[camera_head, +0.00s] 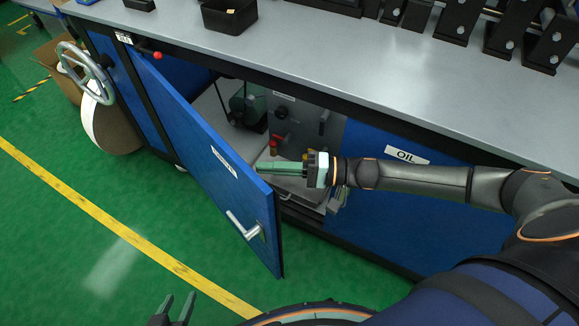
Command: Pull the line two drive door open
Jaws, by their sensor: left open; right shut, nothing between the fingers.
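The blue drive door (195,150) stands swung out from the cabinet front, hinged at its left side. Its white label is too small to read surely. A silver lever handle (246,226) sits on its outer face near the free edge. My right gripper (262,167) is shut and empty, in the opening on the inner side of the door. Its fingertips point left at the door's upper free corner; I cannot tell whether they touch. My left gripper (178,304) is open and empty at the bottom edge, in front of the door and apart from it.
Inside the cabinet are a dark green motor (246,104) and a grey panel with a red knob (277,139). A blue panel labelled OIL (408,156) is to the right. The grey worktop (300,55) overhangs above. A handwheel (88,70) stands left. Green floor is clear in front.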

